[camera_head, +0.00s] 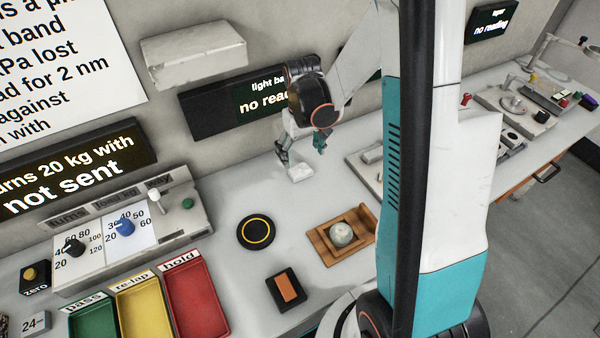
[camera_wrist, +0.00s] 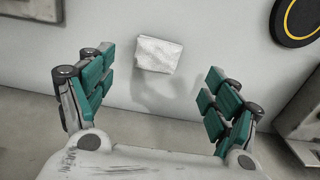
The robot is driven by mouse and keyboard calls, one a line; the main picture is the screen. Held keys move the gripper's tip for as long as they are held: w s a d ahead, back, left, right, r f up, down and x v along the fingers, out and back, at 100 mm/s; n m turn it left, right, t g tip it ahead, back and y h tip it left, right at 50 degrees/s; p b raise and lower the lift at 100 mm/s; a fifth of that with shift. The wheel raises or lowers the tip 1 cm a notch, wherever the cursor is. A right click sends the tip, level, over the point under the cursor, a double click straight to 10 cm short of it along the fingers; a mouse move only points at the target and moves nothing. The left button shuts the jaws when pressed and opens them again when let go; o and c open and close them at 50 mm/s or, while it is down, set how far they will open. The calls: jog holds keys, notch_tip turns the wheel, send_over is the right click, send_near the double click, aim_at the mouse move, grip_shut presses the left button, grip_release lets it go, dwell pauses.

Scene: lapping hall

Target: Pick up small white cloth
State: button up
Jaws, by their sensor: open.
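The small white cloth (camera_head: 300,173) lies flat on the pale bench top, below the wall displays in the head view. In the wrist view the cloth (camera_wrist: 159,54) is a folded white rectangle, ahead of the fingertips and roughly centred between them. My gripper (camera_head: 303,147) is over the bench just above the cloth in the head view. In the wrist view my gripper (camera_wrist: 152,80) is open, with its teal finger pads wide apart and nothing between them. The cloth appears apart from both fingers.
A black disc with a yellow ring (camera_head: 256,233) lies left of the cloth. A wooden tray (camera_head: 323,248) holds a round pale piece. Green, yellow and red trays (camera_head: 197,296) stand at the front left. A grey fixture (camera_head: 363,160) sits right of the cloth. Bench around the cloth is clear.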

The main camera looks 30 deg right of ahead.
aim_at(303, 171)
notch_tip(303, 171, down, 8)
jog(key=b, duration=0.3)
jog(key=shift+s+d+r, duration=0.1)
jog(key=shift+s+r, duration=0.05)
jog(key=shift+r, duration=0.2)
jog(key=c, duration=0.9)
